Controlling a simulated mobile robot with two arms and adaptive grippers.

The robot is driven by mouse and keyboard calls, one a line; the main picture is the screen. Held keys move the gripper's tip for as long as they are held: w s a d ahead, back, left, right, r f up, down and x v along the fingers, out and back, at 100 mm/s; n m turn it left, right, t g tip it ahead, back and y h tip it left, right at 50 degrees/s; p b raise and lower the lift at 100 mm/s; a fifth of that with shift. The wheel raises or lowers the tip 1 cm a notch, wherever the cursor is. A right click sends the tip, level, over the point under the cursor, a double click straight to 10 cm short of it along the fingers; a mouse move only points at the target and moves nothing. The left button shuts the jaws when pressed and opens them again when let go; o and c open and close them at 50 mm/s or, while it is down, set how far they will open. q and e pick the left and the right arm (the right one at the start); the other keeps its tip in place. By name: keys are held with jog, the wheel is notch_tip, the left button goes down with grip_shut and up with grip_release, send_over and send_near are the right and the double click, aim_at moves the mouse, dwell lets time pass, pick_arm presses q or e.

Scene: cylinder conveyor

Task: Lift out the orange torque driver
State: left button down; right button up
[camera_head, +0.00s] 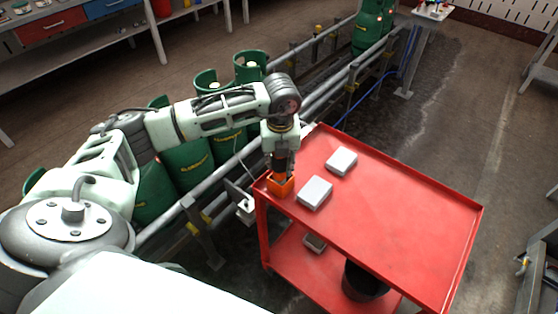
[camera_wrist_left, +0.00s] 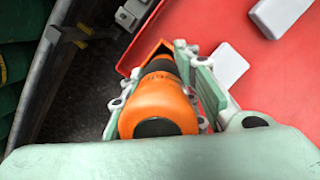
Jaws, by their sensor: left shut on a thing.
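The orange torque driver (camera_wrist_left: 158,100), with a black end and a dark band, stands between the fingers of my left gripper (camera_wrist_left: 162,90) in the left wrist view. The gripper is shut on it. In the head view my left gripper (camera_head: 281,160) points down over the near-left corner of the red cart (camera_head: 390,210). My right gripper is not in view.
Two white boxes lie on the cart top, one near the holder (camera_head: 315,192) and one farther back (camera_head: 341,161). The cart's right side is clear. Green gas cylinders (camera_head: 187,162) stand along the conveyor rails (camera_head: 235,160) at left. A black bucket (camera_head: 362,281) is on the lower shelf.

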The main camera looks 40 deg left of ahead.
pick_arm(q)
notch_tip(320, 180, up, 6)
jog(key=p, duration=0.3)
dwell(0.7)
jog(key=shift+w+r, duration=0.15)
